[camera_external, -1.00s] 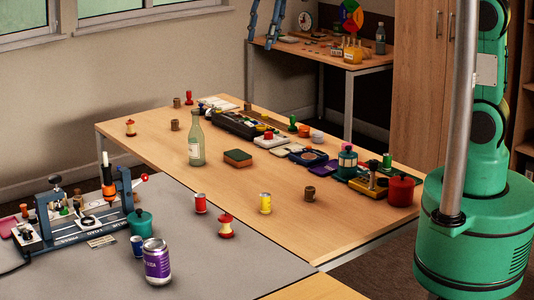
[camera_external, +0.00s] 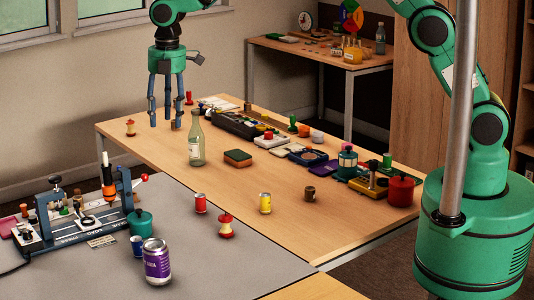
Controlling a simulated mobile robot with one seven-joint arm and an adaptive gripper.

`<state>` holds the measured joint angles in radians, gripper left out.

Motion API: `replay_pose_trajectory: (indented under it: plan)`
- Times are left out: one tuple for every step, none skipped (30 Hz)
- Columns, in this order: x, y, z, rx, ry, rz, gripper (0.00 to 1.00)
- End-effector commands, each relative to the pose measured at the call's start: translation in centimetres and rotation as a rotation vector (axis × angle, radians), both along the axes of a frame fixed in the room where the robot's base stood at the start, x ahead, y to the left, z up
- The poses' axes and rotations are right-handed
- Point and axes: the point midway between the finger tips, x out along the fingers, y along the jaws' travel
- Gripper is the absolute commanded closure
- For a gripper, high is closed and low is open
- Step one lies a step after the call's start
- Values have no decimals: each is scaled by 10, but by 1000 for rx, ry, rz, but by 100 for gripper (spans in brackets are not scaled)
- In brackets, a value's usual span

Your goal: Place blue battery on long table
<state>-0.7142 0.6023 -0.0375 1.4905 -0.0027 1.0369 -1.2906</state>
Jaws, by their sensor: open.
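A small blue cylinder that looks like the blue battery (camera_external: 137,246) stands on the grey-topped table at the lower left, between the teal pot and the purple soda can. The long table (camera_external: 290,226) is the wooden one running from the far left to the front right. My gripper (camera_external: 165,122) points down over the far left part of the long table, open and empty. Its fingers are close to a small brown spool (camera_external: 176,123); I cannot tell whether they touch it. The gripper is well away from the blue battery.
A purple soda can (camera_external: 156,262), a teal pot (camera_external: 140,223) and a blue-framed press (camera_external: 85,215) crowd the grey table (camera_external: 215,265).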

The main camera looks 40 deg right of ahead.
Motion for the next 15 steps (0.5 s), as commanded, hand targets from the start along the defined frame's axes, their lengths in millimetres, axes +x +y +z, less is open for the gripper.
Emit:
replay_pose_trajectory:
  plan:
    - [-3,16,-16,-9,8,41,53]
    - [-5,25,-24,-14,13,67,53]
    - [-7,36,-34,-19,18,99,53]
    - [-9,44,-42,-23,21,124,53]
    - [-11,53,-50,-27,25,148,53]
    - [-14,64,-61,-32,29,181,53]
    - [-16,72,-69,-36,33,205,53]
    - [-19,80,-77,-39,37,230,53]
    - [-23,91,-89,-45,42,263,53]
    - [-25,99,-97,-48,46,286,53]
    - [-28,106,-105,-52,49,310,53]
    - [-33,116,-116,-56,53,341,53]
    - [-36,122,-123,-59,56,362,53]
    - [-39,128,-131,-62,60,382,53]
    - [-42,136,-139,-65,64,408,53]
